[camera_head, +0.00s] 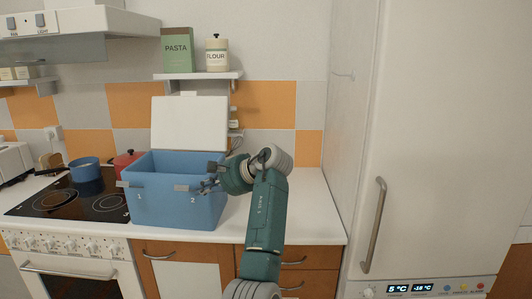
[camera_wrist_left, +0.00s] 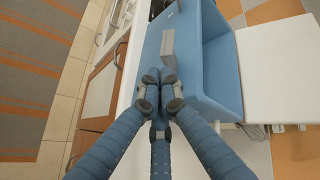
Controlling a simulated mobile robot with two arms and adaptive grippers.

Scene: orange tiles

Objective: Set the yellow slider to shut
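I see no clear yellow slider. A small yellow mark (camera_head: 463,288) sits on the fridge's control strip; I cannot tell whether it is a slider. A blue cool box (camera_head: 152,207) stands on the counter with its white lid (camera_head: 190,122) raised, and its front bears the numbers 1 and 2. A grey latch (camera_head: 183,187) sits at its rim above the 2; it also shows in the left wrist view (camera_wrist_left: 168,45). My left gripper (camera_head: 208,186) has its fingers together beside the box's front right; its tips (camera_wrist_left: 160,82) are near the latch, touching unclear. My right gripper is out of view.
A black hob (camera_head: 62,203) with a blue pot (camera_head: 84,170) and a red pot (camera_head: 126,160) lies left of the box. A shelf (camera_head: 197,76) hangs above. The tall white fridge (camera_head: 445,150) stands right. Counter right of the box (camera_head: 310,205) is clear.

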